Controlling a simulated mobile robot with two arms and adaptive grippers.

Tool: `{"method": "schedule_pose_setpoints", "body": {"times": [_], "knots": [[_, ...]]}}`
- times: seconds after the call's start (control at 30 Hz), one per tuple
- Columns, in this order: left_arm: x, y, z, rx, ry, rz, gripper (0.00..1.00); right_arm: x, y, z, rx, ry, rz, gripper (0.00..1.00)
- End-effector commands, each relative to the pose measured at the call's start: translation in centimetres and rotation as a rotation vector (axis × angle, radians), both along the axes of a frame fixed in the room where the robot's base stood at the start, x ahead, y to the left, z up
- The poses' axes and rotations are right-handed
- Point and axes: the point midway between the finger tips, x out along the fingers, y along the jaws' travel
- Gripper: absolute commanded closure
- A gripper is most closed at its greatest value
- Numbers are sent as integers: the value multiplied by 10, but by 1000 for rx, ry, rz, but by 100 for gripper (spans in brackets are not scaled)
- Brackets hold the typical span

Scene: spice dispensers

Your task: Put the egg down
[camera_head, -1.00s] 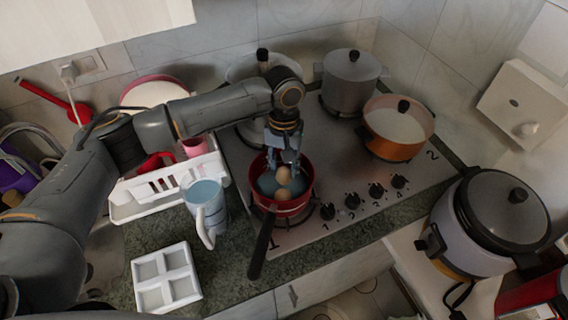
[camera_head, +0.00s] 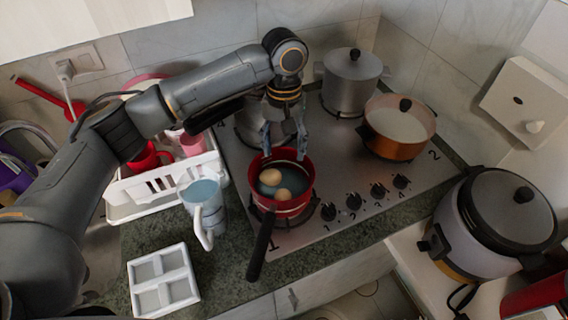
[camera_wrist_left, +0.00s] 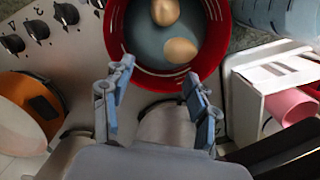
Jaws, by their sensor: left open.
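Two brown eggs lie inside the red saucepan, which holds a bluish liquid. One egg (camera_head: 270,177) is toward the back left and the other egg (camera_head: 283,194) is nearer the front. They also show in the left wrist view, one egg (camera_wrist_left: 180,50) closer to my fingers and one egg (camera_wrist_left: 165,11) farther. The red saucepan (camera_head: 303,190) sits on the front left of the stove, its dark handle pointing to the front. My left gripper (camera_head: 285,150) is open and empty above the pan's back rim. It also shows in the left wrist view (camera_wrist_left: 158,90). My right gripper is not in view.
A copper pot (camera_head: 398,133) and a grey lidded pot (camera_head: 351,80) stand on the stove. A blue-white jug (camera_head: 203,205), a white four-part tray (camera_head: 163,281) and a white dish rack (camera_head: 165,187) are to the left. A rice cooker (camera_head: 482,228) is at right.

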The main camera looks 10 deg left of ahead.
Motion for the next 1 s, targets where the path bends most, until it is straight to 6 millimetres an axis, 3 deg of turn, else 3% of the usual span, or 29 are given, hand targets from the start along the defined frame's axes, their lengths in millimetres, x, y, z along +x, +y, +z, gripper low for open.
{"method": "schedule_pose_setpoints", "body": {"times": [0.2, 0.33, 1.0], "knots": [[5, 0, 40, -2, -2, -1, 41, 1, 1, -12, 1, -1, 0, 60], [6, 0, 53, -1, 0, -1, 41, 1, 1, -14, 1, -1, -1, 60], [6, 1, 58, 0, 1, -1, 41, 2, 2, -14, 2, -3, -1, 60]]}}
